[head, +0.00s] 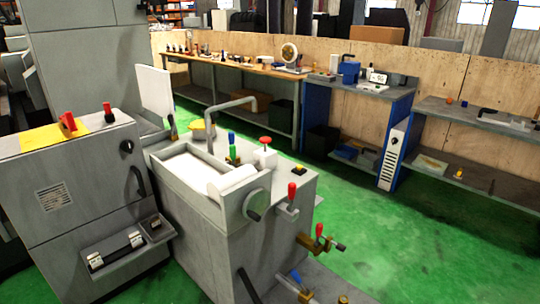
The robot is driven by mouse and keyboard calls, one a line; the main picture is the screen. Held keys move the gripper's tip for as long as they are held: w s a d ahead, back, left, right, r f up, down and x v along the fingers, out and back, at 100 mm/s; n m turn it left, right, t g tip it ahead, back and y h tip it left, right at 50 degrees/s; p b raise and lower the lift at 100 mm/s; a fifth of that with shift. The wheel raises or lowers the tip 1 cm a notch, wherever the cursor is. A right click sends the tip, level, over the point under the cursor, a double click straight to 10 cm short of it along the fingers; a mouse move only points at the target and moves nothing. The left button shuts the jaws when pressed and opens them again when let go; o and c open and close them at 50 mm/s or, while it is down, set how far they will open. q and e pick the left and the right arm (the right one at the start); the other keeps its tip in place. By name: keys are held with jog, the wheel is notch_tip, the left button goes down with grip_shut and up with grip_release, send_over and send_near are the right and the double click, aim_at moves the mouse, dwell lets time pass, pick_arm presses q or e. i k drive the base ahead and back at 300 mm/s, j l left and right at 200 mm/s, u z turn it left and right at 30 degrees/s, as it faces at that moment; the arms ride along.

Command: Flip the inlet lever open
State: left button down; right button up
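A grey machine with a sink-like basin (168,158) and a curved pipe stands in the middle of the head view. Several coloured levers are on it, and I cannot tell which is the inlet lever. A red-handled lever (292,191) stands upright at its front right corner. A lower red-handled lever (319,231) sits on a brass fitting (305,243) at the right side. A blue-handled lever (296,277) is tilted near the bottom edge. A blue and green handle (232,146) stands behind the basin. Neither of my grippers is in view.
A grey cabinet (65,195) with red knobs stands close on the left. A round handwheel (256,205) sticks out from the machine's front. Workbenches (225,66) with tools line the wooden wall. The green floor (400,235) to the right is clear.

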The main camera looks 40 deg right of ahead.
aim_at(292, 272)
jog(key=i+l+z, duration=0.15)
jog(key=z, duration=0.25)
jog(key=i+z, duration=0.2)
jog(key=z, duration=0.25)
jog(key=i+z, duration=0.2)
jog(key=z, duration=0.2)
jog(key=i+z, duration=0.2)
jog(key=z, duration=0.2)
jog(key=i+j+z, duration=0.1)
jog(key=z, duration=0.35)
jog(key=i, duration=0.1)
